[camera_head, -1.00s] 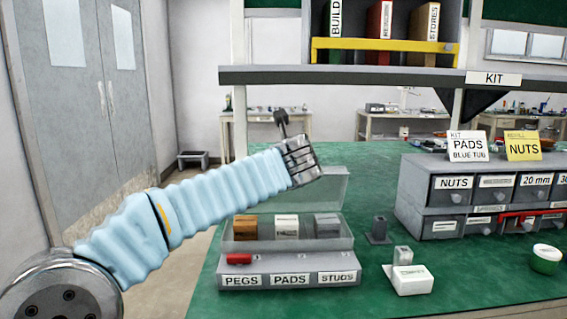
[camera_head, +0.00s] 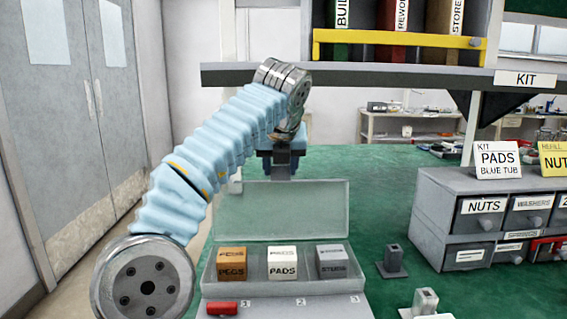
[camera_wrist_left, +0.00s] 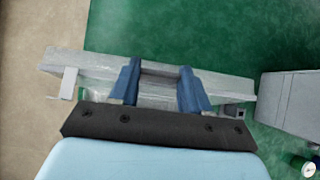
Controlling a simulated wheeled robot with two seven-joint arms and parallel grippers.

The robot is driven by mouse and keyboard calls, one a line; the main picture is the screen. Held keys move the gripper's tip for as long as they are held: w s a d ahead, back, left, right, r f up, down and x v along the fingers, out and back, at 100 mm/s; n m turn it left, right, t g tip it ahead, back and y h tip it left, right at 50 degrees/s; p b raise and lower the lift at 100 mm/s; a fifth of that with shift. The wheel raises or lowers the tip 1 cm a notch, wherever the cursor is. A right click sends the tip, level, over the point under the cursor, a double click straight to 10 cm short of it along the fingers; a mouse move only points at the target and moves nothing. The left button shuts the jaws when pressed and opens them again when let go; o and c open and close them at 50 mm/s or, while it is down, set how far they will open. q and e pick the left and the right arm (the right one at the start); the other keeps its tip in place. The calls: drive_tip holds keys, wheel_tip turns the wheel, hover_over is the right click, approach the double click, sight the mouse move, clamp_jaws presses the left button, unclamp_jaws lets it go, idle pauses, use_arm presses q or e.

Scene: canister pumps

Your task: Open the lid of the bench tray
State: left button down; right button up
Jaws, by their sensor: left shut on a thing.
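The bench tray (camera_head: 285,289) stands on the green bench in the head view. Its translucent lid (camera_head: 300,212) is raised at the tray's back edge and looks about upright. Inside are three blocks: brown PEGS (camera_head: 232,264), white PADS (camera_head: 282,263) and grey STUDS (camera_head: 331,262). A red piece (camera_head: 221,308) sits at the tray's front left. My left gripper (camera_head: 280,176) points down at the lid's top edge and is shut on the lid. In the left wrist view its blue fingers (camera_wrist_left: 160,92) sit over the pale lid and tray (camera_wrist_left: 225,85). My right gripper is out of view.
A shelf marked KIT (camera_head: 390,76) spans above the bench, just beyond my left arm. A drawer unit (camera_head: 470,210) stands right of the tray. A grey stand (camera_head: 392,262) and a white block with a grey peg (camera_head: 426,302) lie between them. The bench behind the tray is clear.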

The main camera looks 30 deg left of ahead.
use_arm(q)
drive_tip(key=shift+w+a+r, duration=0.1)
drive_tip(key=shift+r, duration=0.15)
drive_tip(key=c, duration=0.9)
unclamp_jaws()
drive_tip(key=o, duration=0.4)
drive_tip(key=shift+f, duration=0.1)
